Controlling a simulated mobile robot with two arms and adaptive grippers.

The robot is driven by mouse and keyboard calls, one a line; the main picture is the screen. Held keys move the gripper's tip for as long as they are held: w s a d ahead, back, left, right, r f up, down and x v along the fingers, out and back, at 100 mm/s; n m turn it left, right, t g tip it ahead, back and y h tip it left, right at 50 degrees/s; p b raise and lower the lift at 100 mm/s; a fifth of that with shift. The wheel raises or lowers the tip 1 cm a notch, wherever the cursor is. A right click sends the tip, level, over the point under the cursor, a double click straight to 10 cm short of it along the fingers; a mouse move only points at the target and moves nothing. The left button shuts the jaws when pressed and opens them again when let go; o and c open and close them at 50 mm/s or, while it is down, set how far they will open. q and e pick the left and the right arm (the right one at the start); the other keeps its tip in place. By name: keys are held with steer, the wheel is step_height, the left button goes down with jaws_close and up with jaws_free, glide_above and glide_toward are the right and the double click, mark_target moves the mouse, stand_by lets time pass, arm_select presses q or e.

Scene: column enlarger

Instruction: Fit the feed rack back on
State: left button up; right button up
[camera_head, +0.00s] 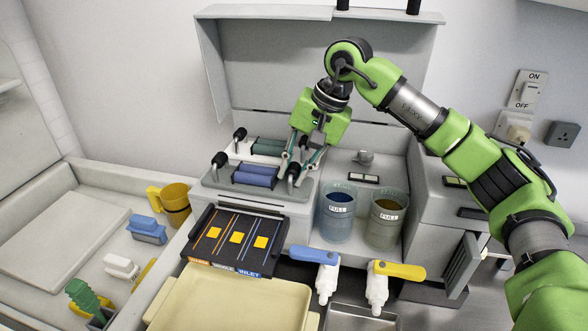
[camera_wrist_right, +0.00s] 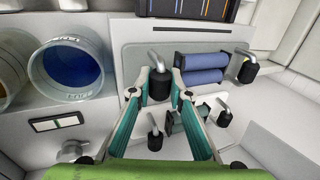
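A black slatted panel (camera_head: 235,240) with yellow squares, orange and blue stripes and a label strip ending in "INLET" leans at the front of the grey processor (camera_head: 272,207); I cannot tell whether it is the feed rack. It also shows in the wrist view (camera_wrist_right: 188,9). Blue rollers (camera_head: 255,175) and dark green rollers (camera_head: 268,147) sit on the processor among several bent metal levers with black grips. My right gripper (camera_head: 294,176) is open over the processor's right side. In the wrist view its fingertips stand either side of one black grip (camera_wrist_right: 160,84); contact is unclear. My left gripper is out of view.
Two beakers marked "FULL", one blue (camera_head: 336,214) and one amber (camera_head: 385,220), stand right of the processor. A yellow jug (camera_head: 175,202) and brushes are at left. The raised lid (camera_head: 310,65) stands behind.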

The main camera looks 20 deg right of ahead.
steer(key=o, duration=0.5)
steer(key=shift+s+f, duration=0.1)
steer(key=shift+f, duration=0.05)
steer(key=v, duration=1.2)
